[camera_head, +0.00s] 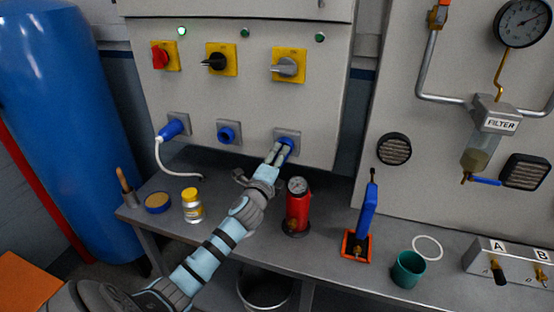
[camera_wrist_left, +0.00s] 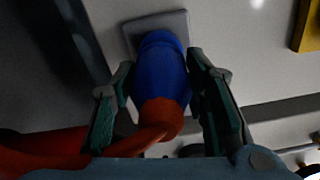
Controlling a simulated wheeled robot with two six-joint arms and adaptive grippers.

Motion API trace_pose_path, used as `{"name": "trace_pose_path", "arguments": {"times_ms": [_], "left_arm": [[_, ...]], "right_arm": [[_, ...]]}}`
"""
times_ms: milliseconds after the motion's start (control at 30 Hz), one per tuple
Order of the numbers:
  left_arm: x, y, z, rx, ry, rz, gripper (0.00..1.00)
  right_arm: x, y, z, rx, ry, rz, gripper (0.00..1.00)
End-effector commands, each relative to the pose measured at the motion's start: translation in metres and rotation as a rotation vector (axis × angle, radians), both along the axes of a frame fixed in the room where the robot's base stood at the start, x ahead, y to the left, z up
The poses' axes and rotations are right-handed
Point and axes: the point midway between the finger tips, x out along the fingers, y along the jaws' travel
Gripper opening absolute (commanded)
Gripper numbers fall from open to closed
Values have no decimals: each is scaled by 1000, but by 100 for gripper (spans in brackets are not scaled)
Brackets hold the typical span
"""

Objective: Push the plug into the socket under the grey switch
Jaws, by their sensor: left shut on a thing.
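The grey switch (camera_head: 287,66) sits on a yellow plate at the right of the panel. Below it is a socket on a grey plate (camera_head: 288,133), which also shows in the left wrist view (camera_wrist_left: 183,22). My left gripper (camera_head: 279,151) is at this socket, shut on a blue plug (camera_wrist_left: 160,68) with an orange-red rear end and cable. The plug's front is up against the grey plate; how deep it sits in the socket is hidden. In the wrist view the gripper's fingers (camera_wrist_left: 160,95) flank the plug. My right gripper is not in view.
Another blue plug (camera_head: 172,129) with a white cable is in the left socket; the middle socket (camera_head: 228,133) is empty. A red cylinder with a gauge (camera_head: 298,205) stands on the bench right of my forearm. A yellow-capped jar (camera_head: 192,206) stands to the left.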

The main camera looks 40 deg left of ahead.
Motion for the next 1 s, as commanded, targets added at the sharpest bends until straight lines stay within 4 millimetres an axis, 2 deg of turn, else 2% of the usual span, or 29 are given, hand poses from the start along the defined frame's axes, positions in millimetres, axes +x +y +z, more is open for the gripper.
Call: {"name": "trace_pose_path", "arguments": {"times_ms": [1000], "left_arm": [[14, 5, 0, -1, -1, 0, 0]], "right_arm": [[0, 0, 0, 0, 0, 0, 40]]}}
